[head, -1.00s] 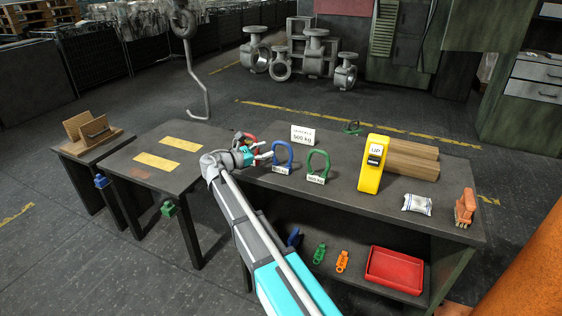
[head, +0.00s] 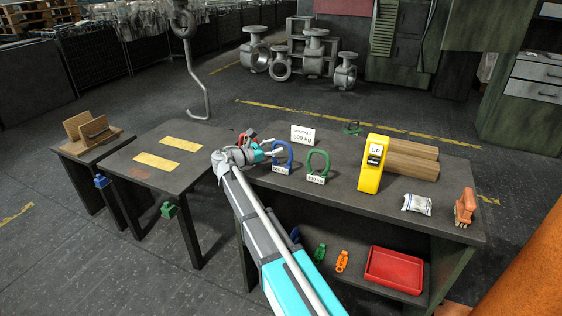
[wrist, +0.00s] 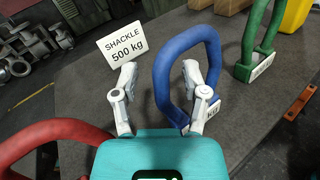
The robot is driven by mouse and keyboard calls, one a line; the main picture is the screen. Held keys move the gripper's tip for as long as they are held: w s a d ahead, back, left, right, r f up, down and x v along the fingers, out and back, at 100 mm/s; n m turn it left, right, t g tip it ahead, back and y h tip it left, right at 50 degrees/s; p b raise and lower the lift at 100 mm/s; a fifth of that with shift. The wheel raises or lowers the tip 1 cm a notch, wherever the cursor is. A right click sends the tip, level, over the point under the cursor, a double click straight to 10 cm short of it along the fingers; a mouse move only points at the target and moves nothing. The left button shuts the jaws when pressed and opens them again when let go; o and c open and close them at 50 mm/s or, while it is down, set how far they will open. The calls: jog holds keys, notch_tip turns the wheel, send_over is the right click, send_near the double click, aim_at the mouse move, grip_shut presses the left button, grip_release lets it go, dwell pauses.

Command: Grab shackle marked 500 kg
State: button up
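A blue shackle (head: 282,143) stands upright on the workbench, with a tag at its foot. A green shackle (head: 318,161) with its own tag stands to its right. A red shackle (wrist: 55,135) is at the left, partly hidden behind my gripper in the head view. The tags are too small or covered to read surely. A white card (wrist: 127,45) reading "SHACKLE 500 kg" stands behind. My gripper (wrist: 158,78) is open at the blue shackle (wrist: 187,38). In the wrist view its right finger overlaps the loop opening and its left finger is outside; contact cannot be told.
A yellow device (head: 372,165) and wooden blocks (head: 412,160) stand right of the green shackle. A white packet (head: 417,204) and an orange item (head: 465,207) are farther right. The lower shelf holds a red tray (head: 395,270). A hook (head: 205,100) hangs behind the left table.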

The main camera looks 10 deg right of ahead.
grip_shut()
jog(key=shift+r, duration=0.15)
dwell(0.4)
notch_tip(320, 180, up, 3)
jog(key=p, duration=0.3)
jog(key=s+r+p, duration=0.9)
jog(key=s+p, duration=0.1)
jog(key=s, duration=0.4)
jog(key=shift+d+r, duration=0.15)
jog(key=shift+r, duration=0.2)
